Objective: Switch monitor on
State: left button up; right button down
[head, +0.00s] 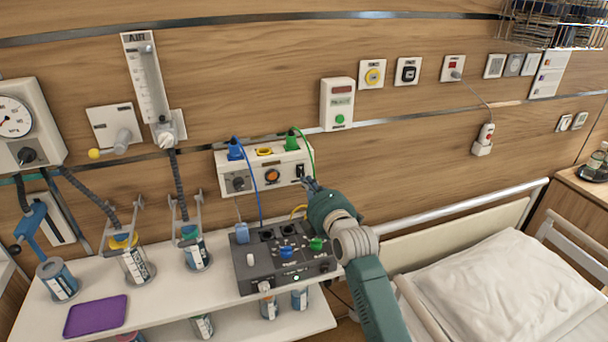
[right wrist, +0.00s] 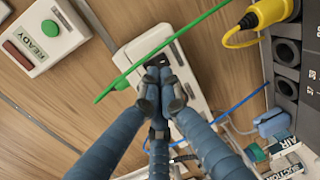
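A white wall unit (head: 265,166) carries a grey knob, an orange button (head: 272,176) and a small black switch (head: 300,170) at its right end. A dark grey box (head: 258,262) with knobs and sockets stands on the shelf below. I cannot tell which is the monitor. My right gripper (head: 312,186) is at the right end of the wall unit, just below the black switch. In the right wrist view its fingers (right wrist: 159,84) are drawn together, with the tips in front of the black switch (right wrist: 158,60). Contact cannot be told. My left gripper is not in view.
A green cable (right wrist: 165,50) crosses close by the fingertips. A blue cable (head: 250,185) hangs left of them. A white box marked READY (right wrist: 45,38) is on the wall above right. A bed (head: 500,290) is at lower right; bottles and a purple tray (head: 96,316) are left.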

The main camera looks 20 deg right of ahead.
aim_at(301, 174)
jog(key=shift+w+f+p, duration=0.2)
jog(key=shift+w+p, duration=0.2)
jog(key=shift+w, duration=1.5)
